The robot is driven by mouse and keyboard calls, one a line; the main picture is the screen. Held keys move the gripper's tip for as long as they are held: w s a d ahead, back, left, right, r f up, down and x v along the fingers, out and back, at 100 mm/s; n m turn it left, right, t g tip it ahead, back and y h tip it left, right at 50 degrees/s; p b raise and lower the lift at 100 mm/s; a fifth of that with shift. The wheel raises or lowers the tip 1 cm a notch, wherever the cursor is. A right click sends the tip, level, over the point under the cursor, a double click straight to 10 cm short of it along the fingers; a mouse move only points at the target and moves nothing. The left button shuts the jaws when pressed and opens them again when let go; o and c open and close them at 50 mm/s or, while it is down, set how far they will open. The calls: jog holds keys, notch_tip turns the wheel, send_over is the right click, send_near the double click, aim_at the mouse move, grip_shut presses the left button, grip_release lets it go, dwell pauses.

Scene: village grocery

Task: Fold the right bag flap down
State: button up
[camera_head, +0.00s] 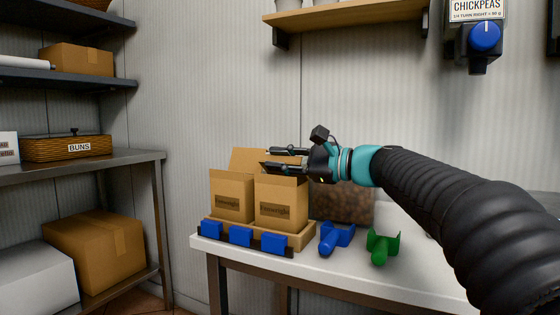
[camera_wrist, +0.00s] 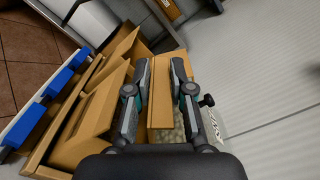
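Two brown paper bags stand side by side in a shallow cardboard tray (camera_head: 300,240) on the white table. The right bag (camera_head: 281,205) is below my gripper (camera_head: 272,158), which points left over its top. Raised cardboard flaps (camera_head: 245,159) show behind the bags; my fingers partly hide them. In the wrist view my gripper (camera_wrist: 161,72) has its two fingers apart, with a tan flap (camera_wrist: 161,108) showing between them. I cannot tell whether they touch it. Pale round contents (camera_wrist: 179,135) show inside the bag beside the right finger. The left bag (camera_head: 231,198) has an upright front edge.
Several blue clips (camera_head: 240,236) line the tray's front. A blue tool (camera_head: 335,237) and a green one (camera_head: 382,246) lie to the right on the table (camera_head: 340,264). A brown block (camera_head: 345,205) stands behind. A wall shelf (camera_head: 350,14) hangs above; shelving stands left.

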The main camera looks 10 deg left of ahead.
jog(key=shift+o, duration=1)
